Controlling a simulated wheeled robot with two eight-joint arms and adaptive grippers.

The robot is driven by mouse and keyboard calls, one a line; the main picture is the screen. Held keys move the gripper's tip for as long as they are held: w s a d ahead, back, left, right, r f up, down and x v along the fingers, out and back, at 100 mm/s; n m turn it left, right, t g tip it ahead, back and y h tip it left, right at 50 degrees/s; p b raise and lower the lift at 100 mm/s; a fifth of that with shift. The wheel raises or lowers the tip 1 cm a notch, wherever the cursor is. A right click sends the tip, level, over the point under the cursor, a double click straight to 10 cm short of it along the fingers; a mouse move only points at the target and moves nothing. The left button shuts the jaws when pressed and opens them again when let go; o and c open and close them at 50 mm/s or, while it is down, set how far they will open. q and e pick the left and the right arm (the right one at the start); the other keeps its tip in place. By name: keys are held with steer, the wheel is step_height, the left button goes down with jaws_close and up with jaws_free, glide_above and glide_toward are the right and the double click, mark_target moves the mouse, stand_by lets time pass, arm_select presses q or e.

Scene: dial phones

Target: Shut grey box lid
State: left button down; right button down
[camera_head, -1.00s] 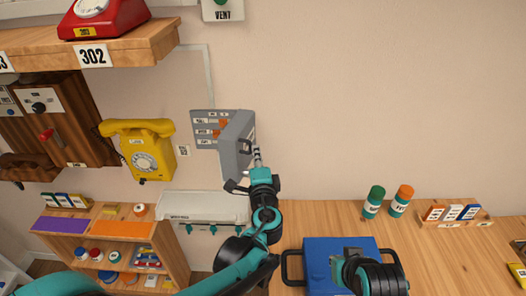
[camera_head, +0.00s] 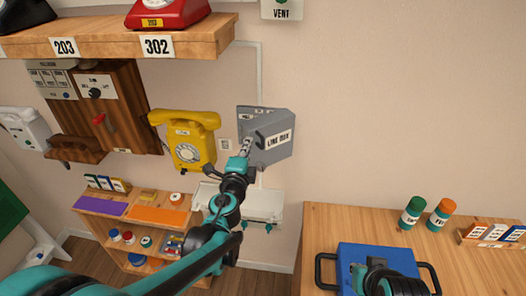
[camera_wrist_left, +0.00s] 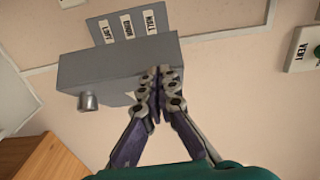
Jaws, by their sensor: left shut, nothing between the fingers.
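The grey box (camera_head: 254,112) is on the wall right of the yellow phone, with part of its labelled panel showing. Its grey lid (camera_head: 276,151), marked LINE BOX, stands partly open and angled out from the wall. My left gripper (camera_head: 247,146) is shut and empty at the lid's left part. In the left wrist view its closed fingertips (camera_wrist_left: 158,74) overlap the lid (camera_wrist_left: 105,70); I cannot tell whether they touch. A round knob (camera_wrist_left: 88,102) sticks out of the lid. My right arm shows at bottom right, but its fingers cannot be made out.
The yellow phone (camera_head: 187,145) hangs close left of the box. A wooden shelf (camera_head: 120,42) with a red phone (camera_head: 167,12) is above. A pale ledge with teal hooks (camera_head: 262,206) is below. A blue case (camera_head: 378,257) is on the table. The wall right of the box is clear.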

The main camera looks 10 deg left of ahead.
mark_target(242, 132)
arm_select(q)
steer(key=a, duration=0.1)
steer(key=w+a+h, duration=0.1)
steer(key=a+m, duration=0.1)
steer(key=shift+w+f, duration=0.15)
steer(key=shift+w, duration=0.15)
steer(key=shift+w+a+h, duration=0.35)
steer(key=shift+w+h, duration=0.05)
steer(key=shift+w+a, duration=0.3)
steer(key=shift+a, duration=0.05)
steer(key=shift+s+d, duration=0.1)
stand_by(0.5)
